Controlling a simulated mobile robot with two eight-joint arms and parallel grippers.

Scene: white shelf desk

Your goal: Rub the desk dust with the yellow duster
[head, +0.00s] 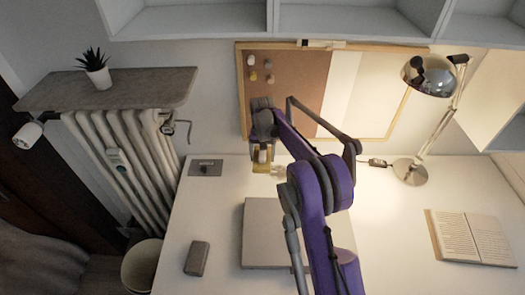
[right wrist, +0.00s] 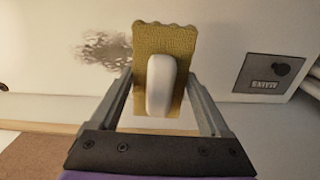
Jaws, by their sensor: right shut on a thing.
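The yellow duster (head: 261,165) is at the back of the white desk (head: 222,215), near the wall. In the right wrist view the duster (right wrist: 183,52) has a wavy-edged yellow pad and a white handle (right wrist: 160,85). My right gripper (head: 262,148) is shut on the duster, its fingers on either side of the handle. A grey dust patch (right wrist: 105,50) lies on the desk just beside the pad; in the head view the dust (head: 280,171) is faint and partly hidden by my arm. I cannot tell whether the pad touches the desk. My left gripper is not in view.
A grey laptop-like slab (head: 262,232) lies in front, partly behind my arm. A small grey box (head: 197,258) is at front left, a dark plate (head: 206,168) at back left. A lamp (head: 410,172) and open book (head: 470,238) are right. A pinboard (head: 285,85) is behind.

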